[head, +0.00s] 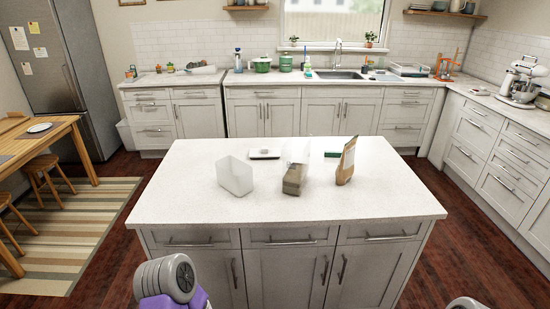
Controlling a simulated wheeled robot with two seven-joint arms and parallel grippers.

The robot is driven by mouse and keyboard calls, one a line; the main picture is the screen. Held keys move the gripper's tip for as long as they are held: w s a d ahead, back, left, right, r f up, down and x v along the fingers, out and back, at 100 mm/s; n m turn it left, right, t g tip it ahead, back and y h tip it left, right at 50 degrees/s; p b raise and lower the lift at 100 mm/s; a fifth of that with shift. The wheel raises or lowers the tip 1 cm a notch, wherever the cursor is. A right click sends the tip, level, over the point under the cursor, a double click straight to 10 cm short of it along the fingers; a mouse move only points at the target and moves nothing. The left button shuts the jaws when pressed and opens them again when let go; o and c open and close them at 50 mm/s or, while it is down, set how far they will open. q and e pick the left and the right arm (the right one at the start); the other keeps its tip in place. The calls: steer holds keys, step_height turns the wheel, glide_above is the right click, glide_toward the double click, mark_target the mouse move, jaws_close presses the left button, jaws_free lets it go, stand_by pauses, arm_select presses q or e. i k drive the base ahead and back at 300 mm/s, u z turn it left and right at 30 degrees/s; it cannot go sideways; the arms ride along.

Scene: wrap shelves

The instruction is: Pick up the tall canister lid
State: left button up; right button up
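On the white kitchen island stands a tall clear canister (294,178) with brownish-grey contents in its lower part. Its upper walls are nearly invisible. A flat white piece (264,153) lies behind and to its left, and a small flat dark green piece (332,154) lies behind and to its right. I cannot tell which of these, if either, is the tall canister lid. Parts of my arms show at the bottom edge, short of the island top. Neither gripper's fingers are in view.
A translucent white open container (235,177) stands left of the canister, and an upright brown paper bag (345,164) stands to its right. The island top (400,200) is clear at the front and both sides. Counters with a sink line the back wall.

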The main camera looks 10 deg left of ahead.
mark_target(273, 153)
steer(key=u, duration=2.35)
steer(key=i, duration=4)
steer(key=z, duration=2.4)
steer(key=i, duration=1.4)
